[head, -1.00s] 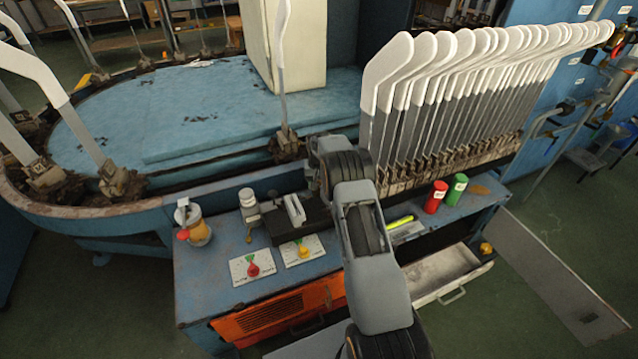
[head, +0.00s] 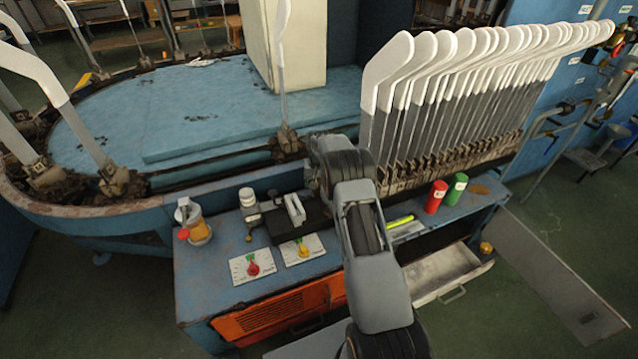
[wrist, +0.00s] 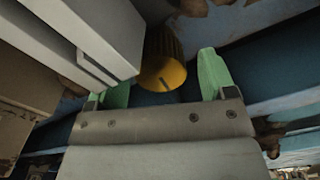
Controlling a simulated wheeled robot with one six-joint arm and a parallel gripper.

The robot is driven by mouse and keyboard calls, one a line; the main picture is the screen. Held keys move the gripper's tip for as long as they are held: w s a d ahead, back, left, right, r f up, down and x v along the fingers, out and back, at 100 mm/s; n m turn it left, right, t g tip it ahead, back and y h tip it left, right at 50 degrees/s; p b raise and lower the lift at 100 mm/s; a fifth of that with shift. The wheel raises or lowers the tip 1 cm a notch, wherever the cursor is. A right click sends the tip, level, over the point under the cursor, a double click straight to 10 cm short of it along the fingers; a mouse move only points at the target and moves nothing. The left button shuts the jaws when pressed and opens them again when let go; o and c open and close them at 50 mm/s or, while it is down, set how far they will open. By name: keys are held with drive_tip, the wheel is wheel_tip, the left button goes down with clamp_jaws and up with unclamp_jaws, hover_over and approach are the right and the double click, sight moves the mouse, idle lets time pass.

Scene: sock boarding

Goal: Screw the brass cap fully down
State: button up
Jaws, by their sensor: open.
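In the wrist view the brass cap (wrist: 163,62) is a yellow-gold, ridged cylinder with a dark line on its near end. My gripper (wrist: 166,84) has two green fingers spread wide, one on each side of the cap in the picture. It holds nothing. The right finger shows clearly; a pale block partly covers the left one. I see no contact with the cap, and I cannot tell how far beyond the fingertips it sits. In the head view my arm hides the fingers, and I cannot make out the cap there for certain.
The pale block (wrist: 90,35) is close on the left in the wrist view. In the head view the blue bench (head: 205,275) carries a white upright piece (head: 294,208), a red knob (head: 253,268), a yellow knob (head: 303,250), and red (head: 436,197) and green (head: 456,188) cylinders.

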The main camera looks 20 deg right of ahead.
drive_tip(key=shift+r, duration=0.15)
wheel_tip(320, 180, up, 14)
drive_tip(key=p, duration=0.3)
drive_tip(key=shift+f, duration=0.2)
